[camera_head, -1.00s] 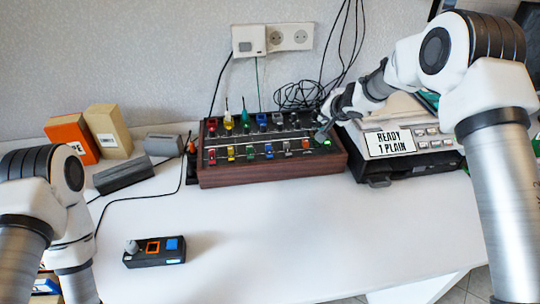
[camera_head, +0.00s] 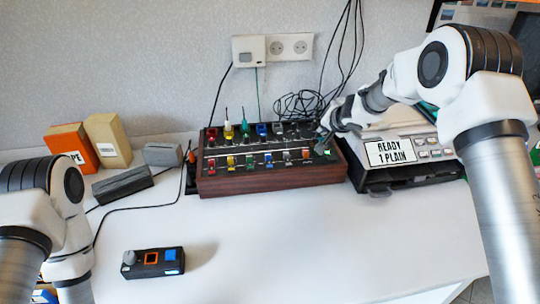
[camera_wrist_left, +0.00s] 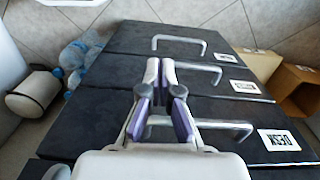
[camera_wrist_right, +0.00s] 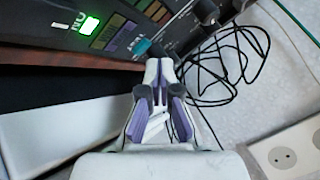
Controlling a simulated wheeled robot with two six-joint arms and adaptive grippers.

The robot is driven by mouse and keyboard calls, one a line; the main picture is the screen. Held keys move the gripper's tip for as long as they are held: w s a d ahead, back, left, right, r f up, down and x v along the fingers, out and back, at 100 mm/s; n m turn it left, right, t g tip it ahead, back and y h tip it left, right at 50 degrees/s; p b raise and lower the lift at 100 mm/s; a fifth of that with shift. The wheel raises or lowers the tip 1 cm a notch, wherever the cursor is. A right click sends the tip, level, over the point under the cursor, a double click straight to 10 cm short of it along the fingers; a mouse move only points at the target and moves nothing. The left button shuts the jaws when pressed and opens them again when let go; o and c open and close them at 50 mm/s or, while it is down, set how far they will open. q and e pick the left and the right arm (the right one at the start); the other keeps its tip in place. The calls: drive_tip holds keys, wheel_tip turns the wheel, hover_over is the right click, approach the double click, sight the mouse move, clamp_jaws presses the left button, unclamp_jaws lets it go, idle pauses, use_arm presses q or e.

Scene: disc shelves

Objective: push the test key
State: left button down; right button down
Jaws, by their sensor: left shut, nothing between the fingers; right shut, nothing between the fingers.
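The wooden-sided switch panel (camera_head: 270,180) stands at the back of the table, with rows of coloured keys on its black top. A lit green indicator shows near its right end and also in the right wrist view (camera_wrist_right: 89,26). My right gripper (camera_head: 322,142) is over that right end. In the right wrist view its shut, empty fingertips (camera_wrist_right: 158,66) are close to a small teal key (camera_wrist_right: 141,46); whether they touch it I cannot tell. I cannot read which key is labelled test. My left gripper (camera_wrist_left: 160,68) is shut and empty above dark drawers, away from the panel.
A device with a "READY 1 PLAIN" display (camera_head: 391,152) stands right of the panel, beneath my right arm. A small black control box (camera_head: 154,262) lies in front. Boxes (camera_head: 72,146) stand at the left and cables hang behind. The table's front middle is clear.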

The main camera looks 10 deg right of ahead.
drive_tip(key=shift+f, duration=0.1)
idle(0.3)
drive_tip(key=shift+f+b, duration=0.3)
drive_tip(key=shift+f, duration=0.05)
drive_tip(key=shift+f, duration=0.3)
idle(0.4)
drive_tip(key=shift+r+p, duration=0.65)
drive_tip(key=shift+r, duration=0.15)
wheel_tip(320, 180, up, 6)
drive_tip(key=p, duration=0.7)
drive_tip(key=shift+f, duration=0.1)
